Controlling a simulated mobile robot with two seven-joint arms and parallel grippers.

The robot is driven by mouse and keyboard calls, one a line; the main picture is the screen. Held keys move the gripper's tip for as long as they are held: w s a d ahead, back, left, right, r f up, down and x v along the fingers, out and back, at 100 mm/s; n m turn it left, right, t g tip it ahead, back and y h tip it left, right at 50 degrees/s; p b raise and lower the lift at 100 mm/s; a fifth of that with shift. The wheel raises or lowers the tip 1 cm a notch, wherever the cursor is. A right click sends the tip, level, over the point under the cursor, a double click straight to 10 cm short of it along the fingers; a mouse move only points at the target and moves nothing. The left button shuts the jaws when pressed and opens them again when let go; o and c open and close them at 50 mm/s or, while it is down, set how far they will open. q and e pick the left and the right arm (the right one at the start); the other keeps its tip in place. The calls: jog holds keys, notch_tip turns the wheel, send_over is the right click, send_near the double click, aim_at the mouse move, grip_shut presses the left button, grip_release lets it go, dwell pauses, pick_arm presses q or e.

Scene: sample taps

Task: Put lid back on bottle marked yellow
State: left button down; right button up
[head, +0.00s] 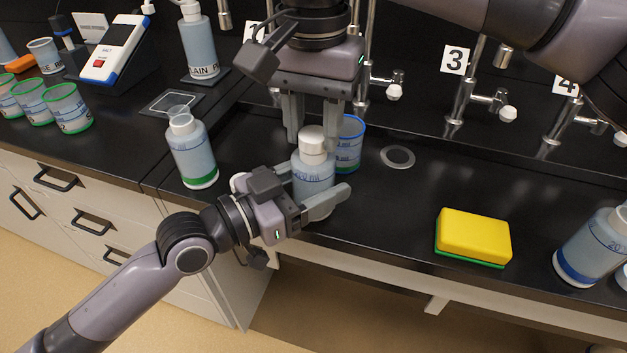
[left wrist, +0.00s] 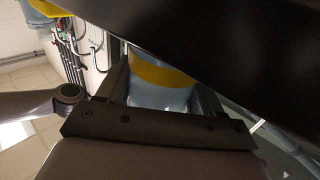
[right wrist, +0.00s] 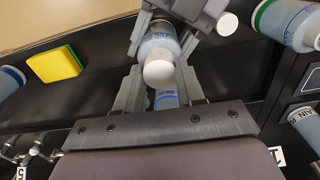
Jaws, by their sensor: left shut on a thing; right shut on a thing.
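The bottle (head: 313,172) is pale blue with a white top. Its yellow band (left wrist: 160,73) shows in the left wrist view; the gripper hides it in the head view. My left gripper (head: 316,186) is shut around the bottle's body and holds it upright. The white lid (head: 312,138) is at the bottle's mouth; it also shows in the right wrist view (right wrist: 158,72). My right gripper (head: 313,136) points down from above, shut on the lid with a finger on each side. I cannot tell whether the lid is fully seated.
A blue-rimmed beaker (head: 350,145) stands close behind the bottle. A green-banded bottle (head: 193,152) is left, a yellow sponge (head: 473,236) right, and a blue-banded bottle (head: 592,247) far right. Another white lid (head: 239,182) lies beside my left gripper. Taps (head: 463,100) line the back.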

jog(key=m, duration=1.4)
jog(key=shift+m, duration=0.3)
jog(key=m, duration=0.4)
jog(key=shift+m, duration=0.3)
jog(key=m, duration=0.7)
jog(key=shift+m, duration=0.4)
jog(key=m, duration=0.3)
jog(key=shift+f+m, duration=0.1)
jog(key=shift+m, duration=0.2)
jog(key=o, duration=1.2)
jog(key=shift+c, duration=0.2)
